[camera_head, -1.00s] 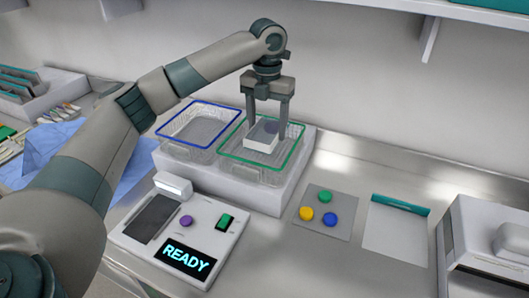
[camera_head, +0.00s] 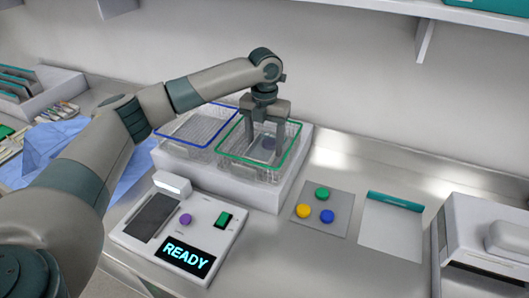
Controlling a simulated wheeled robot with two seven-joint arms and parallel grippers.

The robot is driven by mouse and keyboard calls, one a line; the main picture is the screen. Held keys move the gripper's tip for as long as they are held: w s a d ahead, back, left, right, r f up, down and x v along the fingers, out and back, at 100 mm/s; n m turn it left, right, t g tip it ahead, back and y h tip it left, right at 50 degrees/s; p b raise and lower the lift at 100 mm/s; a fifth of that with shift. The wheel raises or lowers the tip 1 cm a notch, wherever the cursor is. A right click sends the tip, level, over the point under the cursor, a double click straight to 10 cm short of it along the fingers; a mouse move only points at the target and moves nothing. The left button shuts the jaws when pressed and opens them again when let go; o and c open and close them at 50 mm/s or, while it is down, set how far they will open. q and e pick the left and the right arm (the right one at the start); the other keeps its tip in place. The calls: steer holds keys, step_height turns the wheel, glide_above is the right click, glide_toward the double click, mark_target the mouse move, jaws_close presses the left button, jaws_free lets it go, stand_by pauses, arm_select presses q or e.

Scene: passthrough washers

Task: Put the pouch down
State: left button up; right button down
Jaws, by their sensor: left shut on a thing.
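My left gripper (camera_head: 265,149) reaches down inside the green-rimmed wire basket (camera_head: 235,156). Its fingers are shut on the pouch (camera_head: 268,143), a pale thing with a purple round mark, of which only part shows between the fingers. The pouch is below the level of the green rim. I cannot tell whether it touches the basket floor. My right gripper is not in view.
A blue-rimmed wire basket (camera_head: 198,128) stands empty to the left on the same white block (camera_head: 248,192). In front is a control panel (camera_head: 180,228) reading READY. A plate with three coloured buttons (camera_head: 322,213) and a white sheet (camera_head: 391,228) lie to the right.

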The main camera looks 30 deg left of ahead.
mark_target(264, 145)
arm_select(q)
steer(key=shift+f+p, duration=0.65)
steer(key=shift+f, duration=1.25)
steer(key=o, duration=1)
steer(key=shift+f, duration=0.1)
steer(key=shift+r, duration=0.2)
steer(key=shift+r, duration=0.2)
step_height(264, 145, up, 10)
steer(key=b, duration=0.4)
steer(key=shift+r, duration=0.75)
